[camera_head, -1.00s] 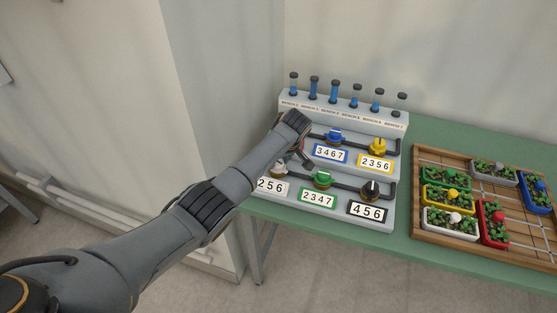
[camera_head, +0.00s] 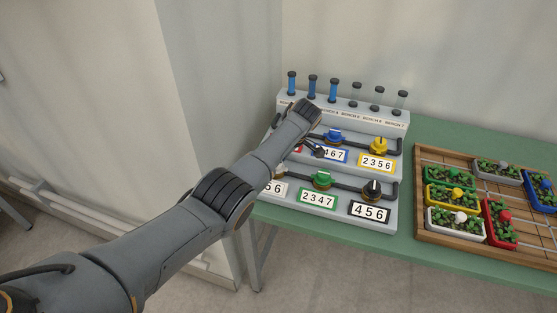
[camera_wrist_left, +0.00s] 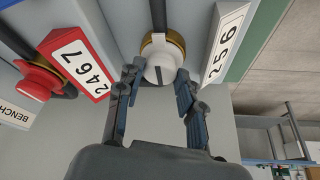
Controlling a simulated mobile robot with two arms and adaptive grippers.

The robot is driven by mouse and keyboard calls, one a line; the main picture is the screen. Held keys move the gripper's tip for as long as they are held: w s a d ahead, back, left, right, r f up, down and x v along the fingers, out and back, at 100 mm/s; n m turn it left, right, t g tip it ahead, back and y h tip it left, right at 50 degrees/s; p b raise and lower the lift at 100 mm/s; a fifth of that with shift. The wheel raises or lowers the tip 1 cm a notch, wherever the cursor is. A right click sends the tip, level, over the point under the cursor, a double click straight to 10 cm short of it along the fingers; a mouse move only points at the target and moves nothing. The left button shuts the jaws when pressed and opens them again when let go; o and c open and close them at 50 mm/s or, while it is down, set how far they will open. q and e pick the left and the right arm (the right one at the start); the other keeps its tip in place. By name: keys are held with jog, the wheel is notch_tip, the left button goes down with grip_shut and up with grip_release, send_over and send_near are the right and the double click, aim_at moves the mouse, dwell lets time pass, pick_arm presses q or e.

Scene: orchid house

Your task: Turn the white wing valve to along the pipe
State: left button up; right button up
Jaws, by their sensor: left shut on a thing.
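The white wing valve (camera_wrist_left: 160,68) sits on a brass collar in the left wrist view. Its dark mark looks roughly in line with the dark pipe (camera_wrist_left: 158,14) there. My left gripper (camera_wrist_left: 157,84) has a finger on each side of the white knob and is shut on it. In the head view my left forearm and hand (camera_head: 295,130) cover the white valve. Its white number plate (camera_wrist_left: 224,45) stands beside it, partly hidden in the head view. My right gripper is not in view.
A red valve (camera_wrist_left: 38,82) with a red-framed plate (camera_wrist_left: 78,64) is close by. Blue (camera_head: 334,136), yellow (camera_head: 379,144), green (camera_head: 322,179) and black (camera_head: 372,188) valves share the stepped panel. Capped tubes (camera_head: 312,88) stand behind. A wooden tray (camera_head: 427,222) of planters is right.

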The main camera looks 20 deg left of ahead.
pick_arm(q)
jog(key=o, duration=1.1)
jog(key=shift+o, duration=0.2)
jog(key=shift+r, duration=0.15)
jog(key=v, duration=1.1)
jog(key=shift+d+r, duration=0.2)
jog(key=shift+r, duration=0.15)
jog(key=shift+f, duration=0.1)
